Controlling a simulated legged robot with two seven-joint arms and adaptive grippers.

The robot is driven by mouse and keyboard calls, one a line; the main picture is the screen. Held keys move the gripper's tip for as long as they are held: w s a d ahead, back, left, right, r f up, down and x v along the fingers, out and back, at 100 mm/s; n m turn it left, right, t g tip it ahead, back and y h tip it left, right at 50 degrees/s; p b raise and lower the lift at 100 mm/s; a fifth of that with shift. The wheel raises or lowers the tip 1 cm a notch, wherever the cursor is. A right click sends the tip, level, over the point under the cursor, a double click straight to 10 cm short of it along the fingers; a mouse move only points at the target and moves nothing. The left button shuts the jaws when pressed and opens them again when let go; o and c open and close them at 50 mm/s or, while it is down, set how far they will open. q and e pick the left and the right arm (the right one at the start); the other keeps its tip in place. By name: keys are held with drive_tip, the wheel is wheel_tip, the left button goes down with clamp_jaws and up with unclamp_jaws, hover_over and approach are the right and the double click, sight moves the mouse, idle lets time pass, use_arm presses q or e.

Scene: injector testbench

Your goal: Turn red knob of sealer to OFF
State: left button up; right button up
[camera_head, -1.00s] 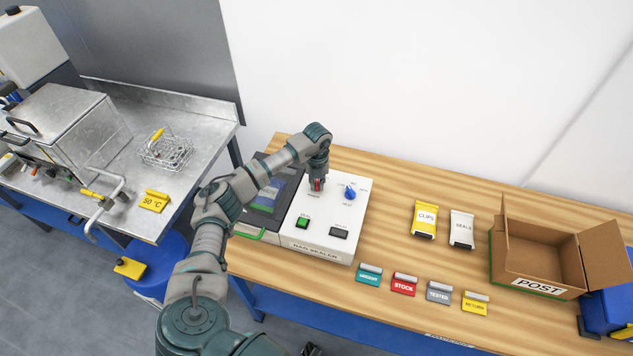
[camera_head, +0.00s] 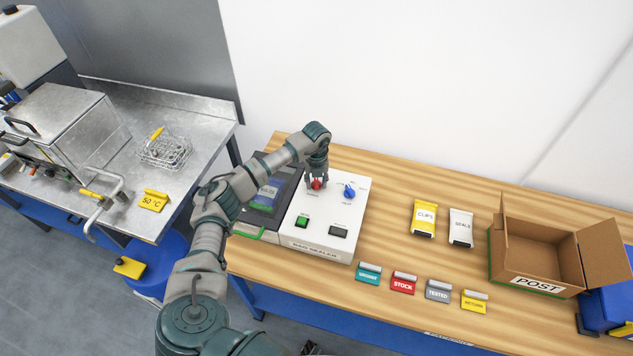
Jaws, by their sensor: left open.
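The bag sealer (camera_head: 322,237) is a white box with a dark left part, on the wooden bench. Its red knob (camera_head: 317,185) sits near the back of the white top. A blue knob (camera_head: 349,191) is to its right, and a green button (camera_head: 302,222) and a dark switch or display (camera_head: 338,231) are in front. My left gripper (camera_head: 317,182) points down over the red knob, open, with its fingers around or just above it. Contact cannot be told. The knob's pointer and label are too small to read. My right gripper is not seen.
Yellow clips (camera_head: 424,218) and white seals (camera_head: 461,228) packs lie right of the sealer. Several label stands line the front edge. An open POST carton (camera_head: 540,255) is at the right. A metal bench (camera_head: 190,130) with a wire basket (camera_head: 165,150) is at the left.

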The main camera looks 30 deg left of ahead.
sight(316, 183)
use_arm(q)
drive_tip(key=shift+r, duration=0.1)
wheel_tip(316, 183, up, 12)
idle(0.4)
drive_tip(key=shift+f, duration=0.2)
